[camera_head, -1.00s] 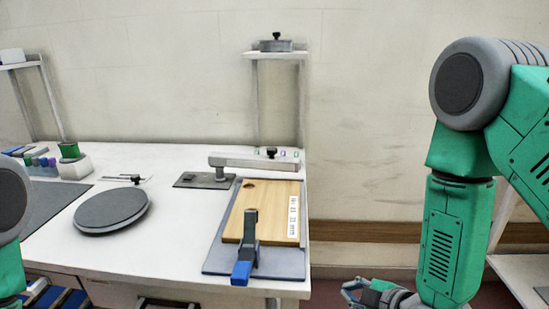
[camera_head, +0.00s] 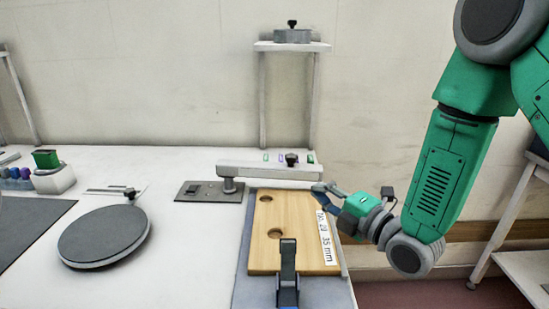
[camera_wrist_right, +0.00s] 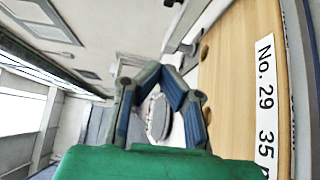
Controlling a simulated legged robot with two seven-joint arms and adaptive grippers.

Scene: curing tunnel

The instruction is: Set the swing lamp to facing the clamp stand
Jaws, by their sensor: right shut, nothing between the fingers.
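The swing lamp (camera_head: 270,171) is a pale grey arm on a short post, rising from a dark base plate (camera_head: 208,191) with a switch. Its arm points right from the post, over the far edge of a wooden board (camera_head: 265,230). A dark upright clamp (camera_head: 288,262) stands at the board's near edge; I cannot tell if this is the clamp stand. My right gripper (camera_head: 322,189) is shut and empty, just below the lamp arm's right end; whether they touch is unclear. Its fingertips (camera_wrist_right: 165,72) meet in the right wrist view.
A round grey disc (camera_head: 103,236) lies on the white table (camera_head: 180,240) at left. Small coloured pots and a white block (camera_head: 54,180) stand behind it. A shelf (camera_head: 292,46) rises behind the lamp. The table between disc and board is clear.

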